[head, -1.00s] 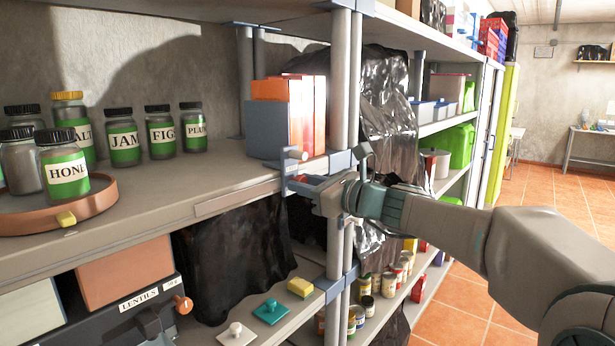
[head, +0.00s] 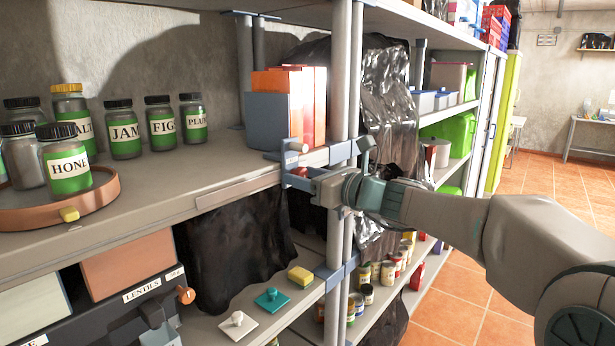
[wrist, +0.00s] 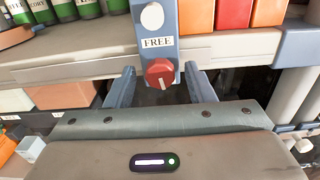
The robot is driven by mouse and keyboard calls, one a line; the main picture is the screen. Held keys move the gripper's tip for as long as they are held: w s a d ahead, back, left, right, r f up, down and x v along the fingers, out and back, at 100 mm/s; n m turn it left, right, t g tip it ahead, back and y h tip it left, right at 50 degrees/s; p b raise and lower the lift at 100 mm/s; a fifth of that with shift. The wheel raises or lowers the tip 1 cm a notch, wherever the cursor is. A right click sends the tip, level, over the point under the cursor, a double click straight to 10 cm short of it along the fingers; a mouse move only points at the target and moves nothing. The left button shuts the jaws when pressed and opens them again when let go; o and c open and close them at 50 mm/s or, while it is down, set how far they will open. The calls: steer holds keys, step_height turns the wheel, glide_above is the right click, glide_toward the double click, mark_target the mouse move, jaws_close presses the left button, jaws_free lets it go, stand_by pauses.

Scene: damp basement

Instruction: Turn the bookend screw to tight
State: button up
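The bookend (head: 268,122) is a blue-grey holder on the shelf, with orange and red boxes in it. Its front strap (wrist: 166,56) hangs over the shelf edge, with a pale round button and a label reading FREE. Below the label is the red screw knob (wrist: 160,73), with a small pale mark low on its face. My gripper (wrist: 160,69) is open, one finger on each side of the knob, with gaps visible to both. In the head view my gripper (head: 300,178) is at the shelf's front edge, and its fingers largely hide the knob.
A shelf post (head: 344,130) stands just right of the bookend. Jars (head: 124,128) stand on the shelf to the left, some on a round tray (head: 98,205). Black plastic (head: 235,250) hangs below the shelf. A lower shelf holds a yellow sponge (head: 300,275).

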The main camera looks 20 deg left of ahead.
steer(key=b+v, duration=0.2)
steer(key=v, duration=1.1)
steer(key=shift+s+d, duration=0.2)
steer(key=shift+d, duration=0.15)
steer(key=s+d+f+n+g+h, duration=0.2)
steer(key=s+d+f+n+h, duration=0.3)
steer(key=f, duration=0.4)
steer(key=s+d+f+n+g+h, duration=0.1)
steer(key=s+d+f+n+h, duration=0.1)
steer(key=s+f+n+h, duration=0.5)
steer(key=s+d+f+n+h, duration=0.2)
steer(key=s+d+f+n, duration=0.2)
steer(key=d+f+n, duration=0.1)
steer(key=s+d+f+n+g+h, duration=0.1)
steer(key=s+d+f+n+h, duration=0.1)
steer(key=s+d+f+n, duration=0.3)
steer(key=d+f, duration=0.2)
steer(key=d, duration=0.2)
steer(key=shift+d+f+n+h, duration=0.25)
steer(key=shift+d+n+h, duration=0.05)
steer(key=shift+d, duration=0.05)
steer(key=shift+s, duration=0.15)
